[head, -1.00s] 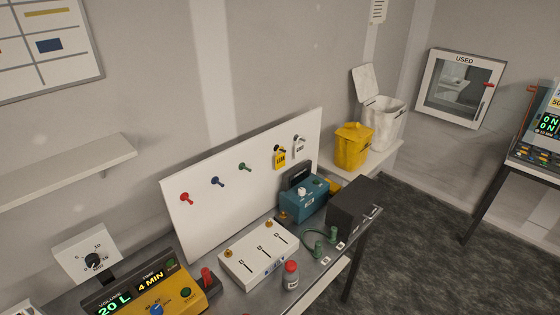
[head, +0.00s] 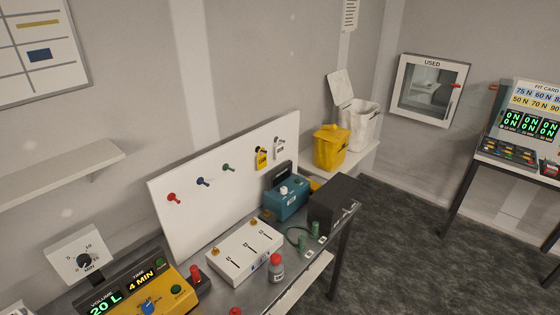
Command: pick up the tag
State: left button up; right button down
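A yellow tag (head: 262,159) hangs from a dark peg on the upright white board (head: 222,190). A white tag (head: 279,151) hangs from the peg to its right, near the board's right end. The small print on both is too small to read. Neither of my grippers shows in the head view.
Red, blue and green pegs (head: 226,168) stand empty along the board. Below are a white slotted box (head: 245,250), a teal device (head: 287,198), a black box (head: 334,200), a red-capped bottle (head: 276,268) and a yellow control unit (head: 160,290). A yellow bin (head: 331,148) stands behind.

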aim_at(261, 159)
jog(key=u, duration=0.4)
jog(key=k, duration=0.15)
jog(key=z, duration=1.05)
jog(key=i, duration=0.75)
jog(key=u, duration=0.65)
